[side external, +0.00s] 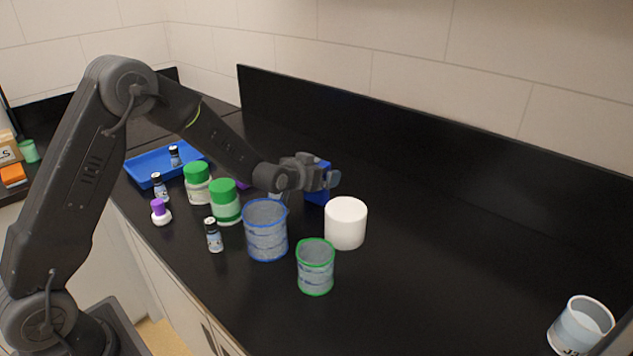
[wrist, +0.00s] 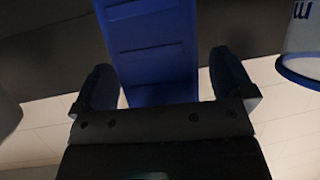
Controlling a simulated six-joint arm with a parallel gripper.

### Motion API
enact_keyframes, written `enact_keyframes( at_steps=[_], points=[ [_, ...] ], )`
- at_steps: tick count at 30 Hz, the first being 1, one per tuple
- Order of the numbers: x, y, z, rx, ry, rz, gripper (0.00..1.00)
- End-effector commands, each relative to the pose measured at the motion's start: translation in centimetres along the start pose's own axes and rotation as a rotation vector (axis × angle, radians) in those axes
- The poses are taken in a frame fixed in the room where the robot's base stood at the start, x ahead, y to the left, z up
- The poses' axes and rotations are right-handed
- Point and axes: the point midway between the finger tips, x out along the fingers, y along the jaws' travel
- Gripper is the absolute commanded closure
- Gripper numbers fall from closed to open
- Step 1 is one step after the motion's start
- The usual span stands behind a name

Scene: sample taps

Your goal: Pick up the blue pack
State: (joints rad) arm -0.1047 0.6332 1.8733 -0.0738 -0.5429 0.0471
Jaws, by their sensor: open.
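The blue pack (side external: 318,193) stands on the black counter behind the white cylinder, partly hidden by my gripper in the side view. In the wrist view the blue pack (wrist: 150,50) fills the upper middle, with its lower end between my fingers. My gripper (side external: 325,178) is at the upper part of the pack. In the wrist view my gripper (wrist: 165,88) is open, one finger on each side of the pack. I cannot tell whether the pack is lifted.
A white cylinder (side external: 346,224), a blue-rimmed beaker (side external: 266,232) and a green-rimmed beaker (side external: 315,268) stand in front. Green-capped jars (side external: 225,203), small vials (side external: 214,236) and a blue tray (side external: 146,166) are to the left. The counter is clear at right, except a container (side external: 578,330).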

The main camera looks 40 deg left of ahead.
Motion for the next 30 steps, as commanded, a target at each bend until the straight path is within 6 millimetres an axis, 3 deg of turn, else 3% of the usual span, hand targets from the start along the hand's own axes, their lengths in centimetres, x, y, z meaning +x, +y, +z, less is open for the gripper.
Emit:
enact_keyframes(
  at_steps=[8,26,30],
  points=[
    [0.26,-0.02,-0.06,0.0,0.0,0.0,0.01],
    [0.23,-0.01,-0.06,0.0,0.0,0.0,0.58],
    [0.23,-0.01,-0.15,0.0,0.002,0.0,0.59]
  ],
)
